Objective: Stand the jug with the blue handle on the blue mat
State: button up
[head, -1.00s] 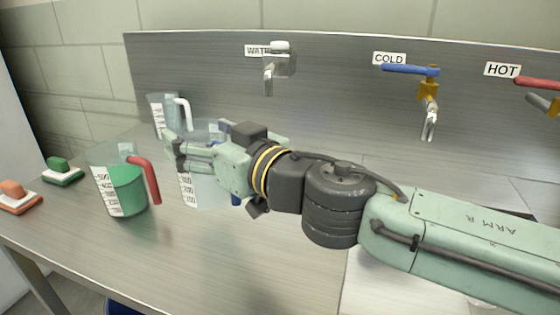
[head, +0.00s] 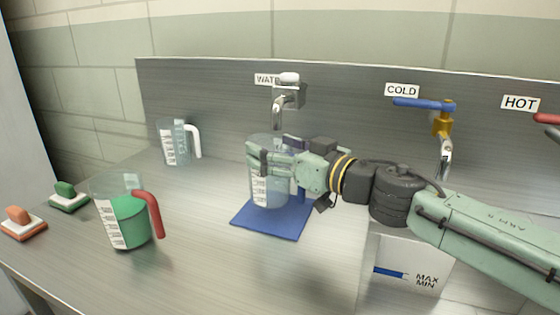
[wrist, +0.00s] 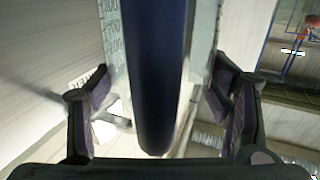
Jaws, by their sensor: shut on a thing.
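The clear jug with the blue handle (head: 262,190) is upright, its base over the rear part of the blue mat (head: 268,222). I cannot tell whether it touches the mat or hangs just above it. My gripper (head: 262,158) is shut on this jug and covers much of its upper part. In the wrist view the dark blue handle (wrist: 157,80) runs between the two fingers.
A jug with a red handle (head: 128,218) and green liquid stands at left front. A jug with a white handle (head: 175,143) stands at the back left. Green (head: 68,195) and orange (head: 22,222) brushes lie at far left. The water tap (head: 280,108) is behind the held jug.

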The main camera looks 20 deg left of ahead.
jog(key=shift+w+d, duration=0.1)
jog(key=shift+w, duration=0.2)
jog(key=f, duration=0.3)
jog(key=shift+w+d, duration=0.2)
jog(key=shift+w, duration=0.15)
jog(key=shift+f, duration=0.3)
jog(key=shift+f, duration=0.2)
jog(key=o, duration=1.6)
jog(key=shift+c, duration=0.2)
